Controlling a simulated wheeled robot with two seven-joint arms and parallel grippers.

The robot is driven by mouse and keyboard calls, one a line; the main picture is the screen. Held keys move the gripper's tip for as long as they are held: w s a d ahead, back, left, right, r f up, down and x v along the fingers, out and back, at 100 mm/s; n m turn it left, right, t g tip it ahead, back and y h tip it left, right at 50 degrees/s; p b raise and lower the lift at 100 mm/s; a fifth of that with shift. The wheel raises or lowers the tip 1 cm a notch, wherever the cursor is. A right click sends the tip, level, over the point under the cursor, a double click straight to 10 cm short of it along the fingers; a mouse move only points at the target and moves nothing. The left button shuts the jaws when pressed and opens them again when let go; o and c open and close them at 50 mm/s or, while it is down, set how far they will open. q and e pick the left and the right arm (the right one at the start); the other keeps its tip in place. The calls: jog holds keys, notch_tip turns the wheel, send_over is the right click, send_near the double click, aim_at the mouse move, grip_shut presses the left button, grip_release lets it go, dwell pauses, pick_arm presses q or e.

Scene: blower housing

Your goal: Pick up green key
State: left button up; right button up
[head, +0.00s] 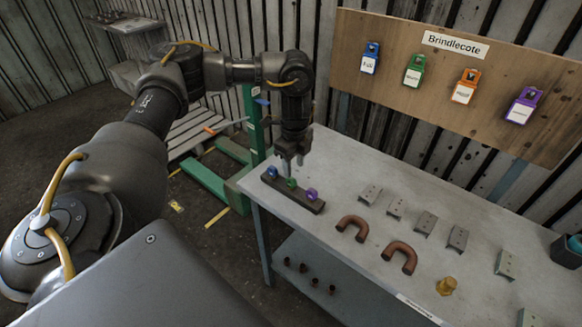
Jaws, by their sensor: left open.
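The green key (291,183) stands in a dark rack (318,209) at the left end of the table, between a blue key (271,172) and a purple key (311,194). My left gripper (289,168) points down just above the green key, with its fingertips close to the key's top. The gripper is open and holds nothing that I can see. I cannot tell whether the fingers touch the key. My right gripper is not in view.
Two copper U-bends (401,256), a brass fitting (446,286) and several metal brackets (425,223) lie right of the rack. A wooden board (450,73) with blue, green, orange and purple labelled tags stands behind. A dark bin (566,252) is at far right.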

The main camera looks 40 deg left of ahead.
aim_at(291, 180)
pick_arm(q)
jog(key=shift+a+f, duration=0.1)
jog(key=shift+f, duration=0.6)
jog(key=shift+s+f, duration=0.25)
jog(key=shift+f, duration=0.25)
jog(key=f, duration=0.1)
jog(key=f+p, duration=0.1)
jog(key=f, duration=0.1)
jog(key=shift+s+a+f, duration=0.15)
jog(key=shift+a+f, duration=0.05)
jog(key=shift+f, duration=0.4)
grip_shut()
